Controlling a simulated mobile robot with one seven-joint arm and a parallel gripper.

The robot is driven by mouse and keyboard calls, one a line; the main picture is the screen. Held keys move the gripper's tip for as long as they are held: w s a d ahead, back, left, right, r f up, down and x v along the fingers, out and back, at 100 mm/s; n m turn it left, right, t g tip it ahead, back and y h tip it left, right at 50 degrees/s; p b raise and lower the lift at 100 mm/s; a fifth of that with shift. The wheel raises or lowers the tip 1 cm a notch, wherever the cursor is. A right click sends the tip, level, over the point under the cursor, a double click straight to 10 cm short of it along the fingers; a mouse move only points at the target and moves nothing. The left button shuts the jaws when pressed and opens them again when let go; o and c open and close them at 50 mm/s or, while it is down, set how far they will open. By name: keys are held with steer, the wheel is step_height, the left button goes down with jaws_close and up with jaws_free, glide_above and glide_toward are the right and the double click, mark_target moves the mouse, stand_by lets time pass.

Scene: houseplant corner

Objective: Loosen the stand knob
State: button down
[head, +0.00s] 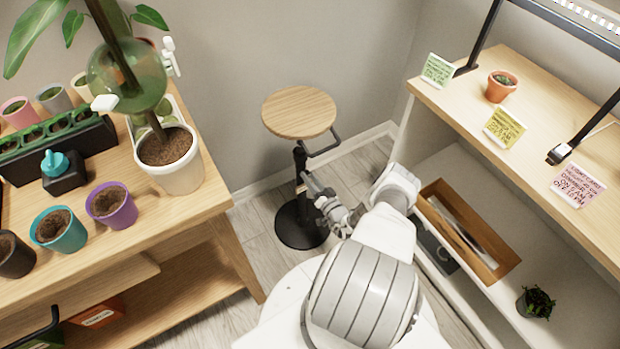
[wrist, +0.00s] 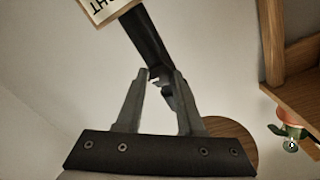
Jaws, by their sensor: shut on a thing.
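The stand (head: 300,160) has a round wooden top (head: 299,112), a black post and a round black base (head: 300,225). It stands upright on the floor between the table and the shelf. My gripper (head: 306,180) reaches the post from the right, below the top. In the wrist view my gripper (wrist: 160,78) is shut on the small dark knob (wrist: 166,88), whose outline is mostly hidden between the fingertips. The black post (wrist: 145,38) runs behind it, with a lettered tag (wrist: 105,8) above in that picture. The wooden top (wrist: 232,138) shows behind my right finger.
A bent black bar (head: 325,147) sticks out under the stand's top.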

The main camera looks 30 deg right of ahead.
steer(key=shift+d+n, duration=0.15)
steer(key=shift+n, duration=0.35)
steer(key=c, duration=0.5)
jaws_free()
steer(key=s, duration=1.1)
steer(key=s+a, duration=0.1)
steer(key=s, duration=0.5)
steer(key=shift+s+a+p, duration=0.1)
steer(key=shift+s+p, duration=0.15)
steer(key=shift+p, duration=0.15)
